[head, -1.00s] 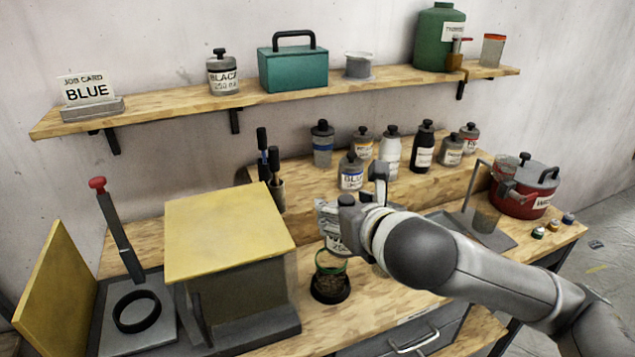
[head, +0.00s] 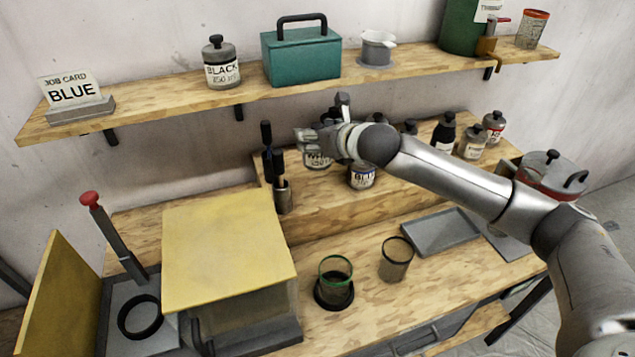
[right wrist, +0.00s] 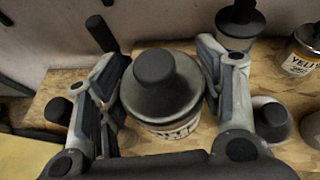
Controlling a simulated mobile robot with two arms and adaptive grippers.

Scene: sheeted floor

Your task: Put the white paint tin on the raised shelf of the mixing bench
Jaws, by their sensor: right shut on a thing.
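The white paint tin (head: 318,161) has a dark lid and a label of which "WH" shows in the head view. My right gripper (head: 322,142) is shut around it, and the right wrist view shows the tin (right wrist: 163,90) upright between both fingers. It is over the raised shelf (head: 325,192), a wooden step at the back of the mixing bench, between the brush pot and the blue tin. I cannot tell whether its base touches the wood. My right arm hides part of the shelf. My left gripper is not in view.
The blue tin (head: 362,177) stands close on the right, and brushes in a pot (head: 282,197) on the left. A yellow tin (right wrist: 301,54) stands farther right. The wall shelf (head: 165,98) hangs above. Green-rimmed (head: 335,283) and dark-rimmed (head: 396,260) cups stand on the lower bench.

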